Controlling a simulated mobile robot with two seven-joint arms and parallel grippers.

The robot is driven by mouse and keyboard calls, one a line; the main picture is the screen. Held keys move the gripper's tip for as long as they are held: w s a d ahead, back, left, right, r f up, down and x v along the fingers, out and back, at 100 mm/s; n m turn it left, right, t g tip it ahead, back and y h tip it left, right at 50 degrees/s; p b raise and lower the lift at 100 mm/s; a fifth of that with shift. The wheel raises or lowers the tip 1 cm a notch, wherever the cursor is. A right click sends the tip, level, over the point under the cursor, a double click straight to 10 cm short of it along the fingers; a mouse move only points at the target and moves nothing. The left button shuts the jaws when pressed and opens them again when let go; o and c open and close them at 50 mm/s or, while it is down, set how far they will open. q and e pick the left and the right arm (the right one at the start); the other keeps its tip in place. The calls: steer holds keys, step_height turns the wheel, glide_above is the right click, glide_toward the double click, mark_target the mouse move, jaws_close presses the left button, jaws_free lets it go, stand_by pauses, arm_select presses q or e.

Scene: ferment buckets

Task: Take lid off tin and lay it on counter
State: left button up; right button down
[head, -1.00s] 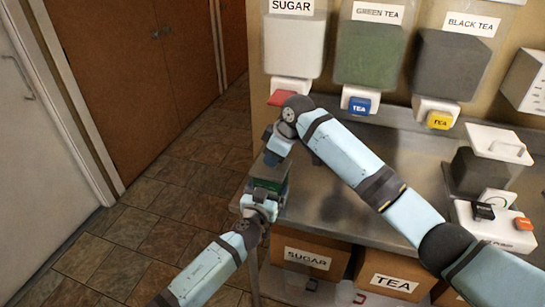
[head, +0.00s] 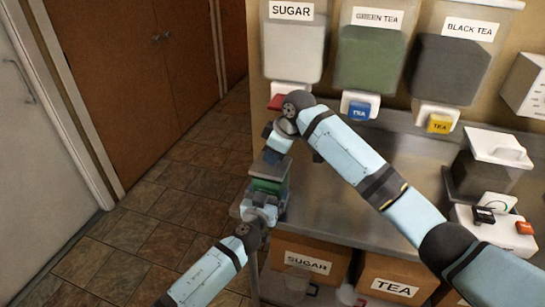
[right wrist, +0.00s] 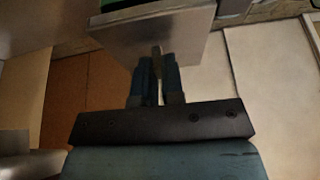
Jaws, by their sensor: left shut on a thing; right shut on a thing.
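A green tin (head: 267,186) is near the left end of the counter in the head view. My left gripper (head: 262,206) is shut on the tin's near side. A grey square lid (head: 271,167) is just above the green body. My right gripper (head: 276,150) is above the tin, shut on the lid. In the right wrist view, my right gripper (right wrist: 158,82) pinches a thin handle on the lid (right wrist: 150,38). A bit of green (right wrist: 110,4) shows beyond the lid. Whether the lid is clear of the tin all round cannot be told.
The metal counter (head: 345,190) has bare room right of the tin. Sugar (head: 294,50), green tea (head: 368,55) and black tea (head: 452,68) dispensers hang behind it. A lidded container (head: 484,175) and scale (head: 510,235) stand right. Sugar (head: 312,250) and tea (head: 395,270) boxes sit below.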

steer(key=shift+r, duration=2.05)
arm_select(q)
steer(key=o, duration=1)
arm_select(e)
steer(key=shift+f+b, duration=0.3)
arm_select(q)
steer(key=v, duration=1.2)
arm_select(e)
steer(key=shift+d, duration=0.1)
